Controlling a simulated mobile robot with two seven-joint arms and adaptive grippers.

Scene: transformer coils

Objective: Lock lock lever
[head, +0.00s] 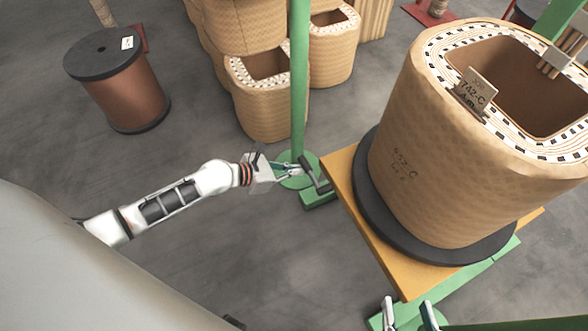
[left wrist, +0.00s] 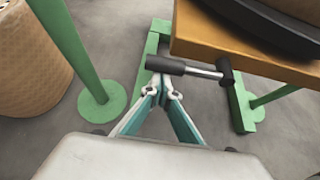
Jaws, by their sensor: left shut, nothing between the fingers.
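The lock lever (head: 312,174) is a dark grip on a metallic rod at the left corner of the coil's orange platform. In the left wrist view the lever (left wrist: 200,72) lies nearly level, its dark grip to the left and its pivot at the right by the platform edge. My left gripper (head: 295,170) is shut and empty. Its fingertips (left wrist: 161,93) are together just short of the lever's grip; I cannot tell whether they touch it. Two pale fingers of my right gripper (head: 409,311) show apart at the bottom edge, away from the lever.
A large coil (head: 410,160) stands on a black disc on the orange platform (head: 341,170). A green post (head: 299,80) rises close behind my left gripper. A copper spool (head: 135,95) and more coils (head: 262,105) stand farther back.

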